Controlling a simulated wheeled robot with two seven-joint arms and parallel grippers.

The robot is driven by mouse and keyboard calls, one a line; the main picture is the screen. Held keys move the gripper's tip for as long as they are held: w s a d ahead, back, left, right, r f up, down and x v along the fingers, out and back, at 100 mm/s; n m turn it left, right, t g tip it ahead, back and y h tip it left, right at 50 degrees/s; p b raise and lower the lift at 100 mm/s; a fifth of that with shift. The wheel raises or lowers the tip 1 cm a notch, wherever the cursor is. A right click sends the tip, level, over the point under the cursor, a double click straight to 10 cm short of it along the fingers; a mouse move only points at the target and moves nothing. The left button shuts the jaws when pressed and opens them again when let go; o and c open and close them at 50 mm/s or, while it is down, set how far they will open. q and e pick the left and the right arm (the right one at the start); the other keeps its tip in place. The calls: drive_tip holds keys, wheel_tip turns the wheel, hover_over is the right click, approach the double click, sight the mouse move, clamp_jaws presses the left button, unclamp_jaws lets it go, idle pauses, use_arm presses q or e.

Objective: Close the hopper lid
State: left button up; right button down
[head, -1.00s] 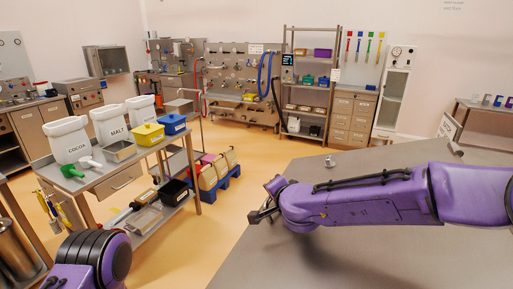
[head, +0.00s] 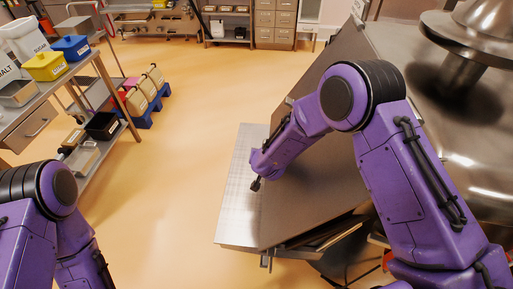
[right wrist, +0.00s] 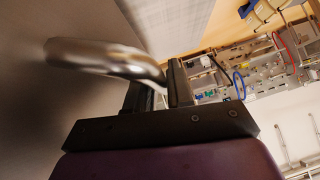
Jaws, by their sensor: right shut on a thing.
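The hopper lid (head: 315,150) is a large flat grey metal panel in the middle of the head view. It looks steeply tilted, with its broad face toward the left. My right gripper (head: 257,184) is at the lid's left side, seen small at the end of my purple right arm. In the right wrist view a shiny curved metal handle (right wrist: 105,58) runs between the fingers of my right gripper (right wrist: 160,92), which are shut on it. My left arm is at the lower left of the head view; its gripper is out of the picture.
A pale metal platform (head: 237,200) lies beside the lid's lower left edge. Shiny rounded metal equipment (head: 470,45) stands at the right. A workbench with a yellow bin (head: 49,66) and a blue bin (head: 71,47) is at the left.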

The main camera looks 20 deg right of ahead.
drive_tip(key=shift+d+f, duration=0.2)
drive_tip(key=shift+d, duration=0.3)
drive_tip(key=shift+s, duration=0.1)
drive_tip(key=c, duration=1.1)
unclamp_jaws()
drive_tip(key=shift+d+f, duration=0.1)
drive_tip(key=shift+d, duration=0.1)
drive_tip(key=b+v, duration=0.1)
drive_tip(key=v, duration=0.9)
drive_tip(key=shift+s+a+r, duration=0.2)
drive_tip(key=shift+a, duration=0.05)
